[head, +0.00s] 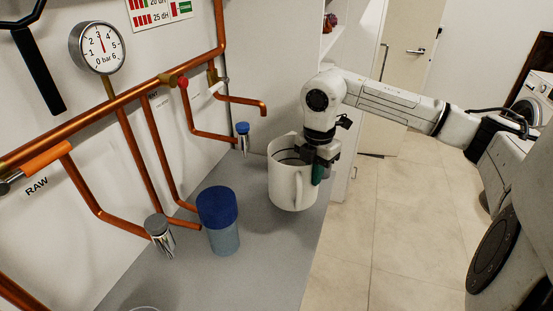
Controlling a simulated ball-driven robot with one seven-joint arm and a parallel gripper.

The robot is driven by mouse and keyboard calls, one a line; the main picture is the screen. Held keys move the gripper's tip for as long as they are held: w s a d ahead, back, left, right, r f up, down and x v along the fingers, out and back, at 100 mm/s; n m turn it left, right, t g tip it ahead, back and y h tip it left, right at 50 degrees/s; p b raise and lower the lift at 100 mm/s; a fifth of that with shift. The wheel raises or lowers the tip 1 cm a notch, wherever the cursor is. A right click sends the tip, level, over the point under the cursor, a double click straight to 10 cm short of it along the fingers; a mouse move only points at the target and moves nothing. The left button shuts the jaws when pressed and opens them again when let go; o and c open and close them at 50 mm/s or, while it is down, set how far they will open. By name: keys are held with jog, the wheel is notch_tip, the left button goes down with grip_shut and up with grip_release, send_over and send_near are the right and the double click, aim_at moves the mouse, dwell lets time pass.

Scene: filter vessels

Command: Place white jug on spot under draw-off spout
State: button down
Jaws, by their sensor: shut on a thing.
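The white jug (284,183) is upright over the right part of the grey counter (270,258), close to its right edge. My gripper (318,170) is shut on the jug at its right side, where the handle is. I cannot tell whether the jug's base touches the counter or hangs just above it. A copper pipe with a down-turned open end (264,108), which looks like the draw-off spout, sticks out from the wall behind and left of the jug. No marked spot shows below it.
A blue-topped filter vessel (220,228), a chrome vessel (160,236) and a small blue-capped vessel (242,136) hang on copper pipes left of the jug. A pressure gauge (98,47) is upper left. Part of a pale ring (145,308) shows at the bottom edge. The front counter is mostly clear.

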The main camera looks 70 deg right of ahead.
aim_at(284, 157)
jog(key=w+d+p, duration=0.1)
jog(key=w+d, duration=0.1)
jog(key=w, duration=0.1)
jog(key=w+d, duration=0.3)
jog(key=w, duration=0.1)
jog(key=w+d+p, duration=0.1)
jog(key=w+d, duration=0.1)
jog(key=w, duration=0.2)
jog(key=shift+d+p, duration=0.3)
jog(key=shift+d, duration=0.05)
jog(key=shift+f+p, duration=0.45)
jog(key=shift+f, duration=1.45)
jog(key=c, duration=1.7)
grip_release()
jog(key=o, duration=0.4)
jog(key=shift+o, duration=0.2)
notch_tip(284, 157, up, 12)
jog(key=b, duration=0.2)
